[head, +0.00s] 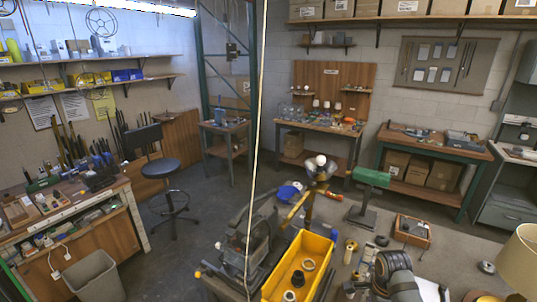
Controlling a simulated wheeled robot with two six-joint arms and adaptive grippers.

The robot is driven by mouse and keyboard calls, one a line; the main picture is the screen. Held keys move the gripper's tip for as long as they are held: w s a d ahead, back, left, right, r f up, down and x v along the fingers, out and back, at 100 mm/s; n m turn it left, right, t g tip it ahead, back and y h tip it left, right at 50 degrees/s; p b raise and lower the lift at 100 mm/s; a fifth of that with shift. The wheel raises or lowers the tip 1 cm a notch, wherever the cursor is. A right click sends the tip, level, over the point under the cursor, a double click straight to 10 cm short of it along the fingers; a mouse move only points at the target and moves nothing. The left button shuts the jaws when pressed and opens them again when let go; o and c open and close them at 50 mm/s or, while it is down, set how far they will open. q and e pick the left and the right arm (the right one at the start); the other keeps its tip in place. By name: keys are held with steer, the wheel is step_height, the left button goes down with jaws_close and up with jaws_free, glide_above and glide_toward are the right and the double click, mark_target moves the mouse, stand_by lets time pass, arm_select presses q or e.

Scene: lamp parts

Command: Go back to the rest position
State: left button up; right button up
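I see no gripper fingers in the head view, so I cannot place either gripper against the parts. A yellow bin (270,287) stands at the bottom centre with a few ring-shaped and dark round parts inside. A cream lampshade (520,262) is at the bottom right, cut off by the frame edge. A white round bulb-like part (321,160) shows above a yellowish piece near the centre. Small cylindrical parts (350,250) stand right of the bin. A dark ribbed grey object (395,272) is at the lower right; I cannot tell what it is.
A grey bulky object (245,245) stands left of the bin. A green-topped stand (371,178) is behind. A workbench (75,255), a dark stool (161,168) and a grey waste bin (95,276) are at left. Floor (195,250) between them is clear.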

steer(key=s+a+r+n+t, duration=0.1)
steer(key=s+a+n+t, duration=0.15)
steer(key=s+n, duration=0.7)
steer(key=s+a+n+t, duration=0.1)
steer(key=s+a+n, duration=0.2)
steer(key=s+n, duration=0.65)
step_height(320, 180, down, 35)
steer(key=s+d+n+g+b, duration=0.2)
steer(key=d+b, duration=0.1)
steer(key=b, duration=0.5)
arm_select(q)
step_height(320, 180, down, 13)
steer(key=s+b, duration=0.1)
steer(key=b, duration=0.4)
steer(key=shift+s, duration=0.25)
arm_select(e)
steer(key=s+f, duration=1.8)
steer(key=f, duration=0.2)
steer(key=shift+d+f+m+g, duration=0.15)
steer(key=shift+d+m+g, duration=0.15)
steer(key=shift+d+g, duration=0.05)
arm_select(q)
steer(key=shift+f, duration=0.1)
